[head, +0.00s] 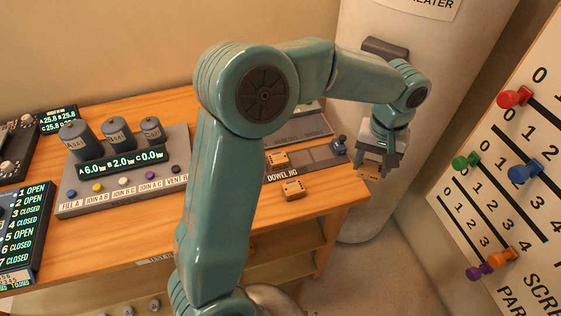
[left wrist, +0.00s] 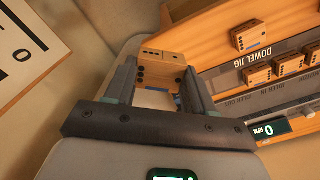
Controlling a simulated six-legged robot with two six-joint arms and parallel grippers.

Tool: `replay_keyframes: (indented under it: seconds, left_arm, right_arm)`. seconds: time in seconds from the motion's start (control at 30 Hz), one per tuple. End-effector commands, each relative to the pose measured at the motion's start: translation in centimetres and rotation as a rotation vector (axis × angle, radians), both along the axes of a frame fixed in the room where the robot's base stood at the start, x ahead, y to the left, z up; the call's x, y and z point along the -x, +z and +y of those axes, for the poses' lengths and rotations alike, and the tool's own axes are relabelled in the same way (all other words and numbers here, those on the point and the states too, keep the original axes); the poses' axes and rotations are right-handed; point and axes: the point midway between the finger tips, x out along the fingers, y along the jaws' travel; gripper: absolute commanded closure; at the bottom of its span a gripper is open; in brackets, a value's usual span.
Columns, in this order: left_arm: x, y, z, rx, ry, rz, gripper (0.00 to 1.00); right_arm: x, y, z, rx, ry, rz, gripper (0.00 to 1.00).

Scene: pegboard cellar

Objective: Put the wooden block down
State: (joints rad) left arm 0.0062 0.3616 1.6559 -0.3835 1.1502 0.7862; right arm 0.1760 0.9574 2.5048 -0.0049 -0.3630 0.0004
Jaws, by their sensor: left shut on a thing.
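My left gripper (head: 372,168) is shut on a wooden block (head: 368,176) with dark holes in its face. In the left wrist view the held block (left wrist: 163,68) sits between the two fingers of the gripper (left wrist: 160,82). In the head view it shows at the right end of the wooden table (head: 340,197), in front of a white tank. I cannot tell how high the block is above the surface. My right gripper is not in view.
The white tank (head: 358,220) stands beyond the table's right end. A peg scoreboard (head: 500,170) is at far right. A tank console (head: 130,185) occupies the table's left.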

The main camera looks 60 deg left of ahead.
Motion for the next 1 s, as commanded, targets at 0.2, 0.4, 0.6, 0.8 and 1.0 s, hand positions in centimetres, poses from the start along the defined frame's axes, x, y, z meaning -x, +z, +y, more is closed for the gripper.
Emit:
replay_keyframes:
  seconds: [0.2, 0.4, 0.6, 0.8, 1.0]
  left_arm:
    - [0.8, 6.3, 10.0, 0.0, 0.408, -0.005, 0.75]
    - [2.9, 9.1, 17.0, 0.0, 0.6, -0.002, 0.75]
    - [4.4, 8.3, 19.4, 0.001, 0.66, 0.004, 0.75]
    - [4.6, 3.0, 19.4, 0.001, 0.662, 0.007, 0.75]
    - [4.6, -2.7, 19.4, 0.001, 0.66, 0.007, 0.75]
  right_arm:
    - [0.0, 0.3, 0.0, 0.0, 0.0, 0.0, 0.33]
    - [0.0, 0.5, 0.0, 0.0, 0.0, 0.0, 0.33]
    - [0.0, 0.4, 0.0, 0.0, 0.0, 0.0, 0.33]
    - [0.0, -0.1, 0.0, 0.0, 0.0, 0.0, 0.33]
    - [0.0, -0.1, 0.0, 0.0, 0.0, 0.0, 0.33]
